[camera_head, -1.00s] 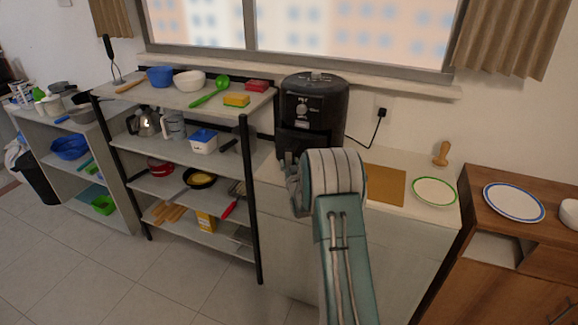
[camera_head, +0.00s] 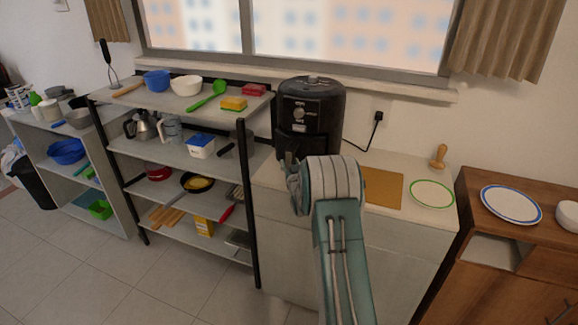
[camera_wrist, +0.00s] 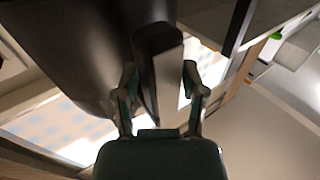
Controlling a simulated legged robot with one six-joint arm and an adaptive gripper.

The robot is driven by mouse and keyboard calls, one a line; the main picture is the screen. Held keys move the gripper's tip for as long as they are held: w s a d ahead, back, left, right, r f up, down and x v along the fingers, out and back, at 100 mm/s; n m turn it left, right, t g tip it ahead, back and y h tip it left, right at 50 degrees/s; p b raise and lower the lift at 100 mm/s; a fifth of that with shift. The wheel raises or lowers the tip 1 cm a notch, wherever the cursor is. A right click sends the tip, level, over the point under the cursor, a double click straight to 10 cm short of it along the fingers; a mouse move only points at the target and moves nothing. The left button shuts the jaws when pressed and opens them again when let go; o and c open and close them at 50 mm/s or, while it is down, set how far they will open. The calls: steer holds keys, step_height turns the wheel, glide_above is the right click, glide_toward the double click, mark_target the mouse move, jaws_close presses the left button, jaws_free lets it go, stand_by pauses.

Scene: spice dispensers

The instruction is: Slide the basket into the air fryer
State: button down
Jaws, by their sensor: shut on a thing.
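The black air fryer (camera_head: 309,110) stands upright on the light counter, below the window. Its lower front, where the basket sits, is partly hidden behind my arm in the head view. My gripper (camera_wrist: 160,82) is at the front of the air fryer. In the wrist view its two fingers stand on either side of the dark basket handle (camera_wrist: 158,55) and are shut on it. The dark curved body behind the handle fills the upper left of that view. I cannot tell how far the basket is in the air fryer.
A tan board (camera_head: 383,187) and a green-rimmed plate (camera_head: 432,193) lie on the counter to the right. A wooden pestle-like object (camera_head: 438,157) stands behind them. A metal shelf (camera_head: 190,150) with kitchenware is close on the left. A power cord runs to the wall.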

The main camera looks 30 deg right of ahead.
steer(key=shift+w+d+r, duration=0.2)
steer(key=shift+w+d, duration=0.45)
steer(key=shift+d, duration=0.2)
steer(key=shift+c, duration=0.4)
jaws_free()
steer(key=shift+f, duration=0.1)
steer(key=shift+f, duration=0.15)
steer(key=v, duration=0.9)
stand_by(0.8)
stand_by(0.3)
